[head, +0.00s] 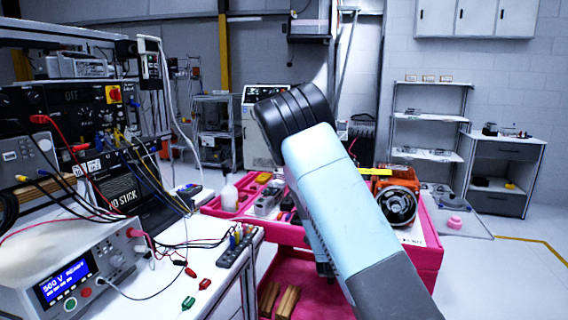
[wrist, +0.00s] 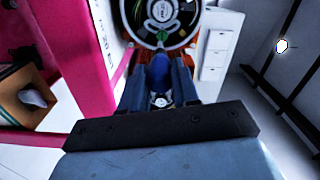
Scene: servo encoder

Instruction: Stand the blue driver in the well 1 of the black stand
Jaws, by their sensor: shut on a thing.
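In the wrist view my gripper (wrist: 160,82) is shut on a blue piece, which looks like the blue driver (wrist: 159,68). It sits between the two fingers, with a pale round end facing the camera. Its far end is hidden or hard to make out in front of the motor unit. In the head view my arm hides the gripper and the driver. A dark block with several coloured upright pieces, probably the black stand (head: 235,255), is on the white bench's right edge. I cannot tell its wells apart.
A round motor unit (head: 398,205) in an orange housing sits on the pink cart (head: 428,255); it also shows beyond my fingers in the wrist view (wrist: 160,14). Cables and red and green clips lie on the white bench (head: 215,292). A power supply (head: 85,275) stands at front left.

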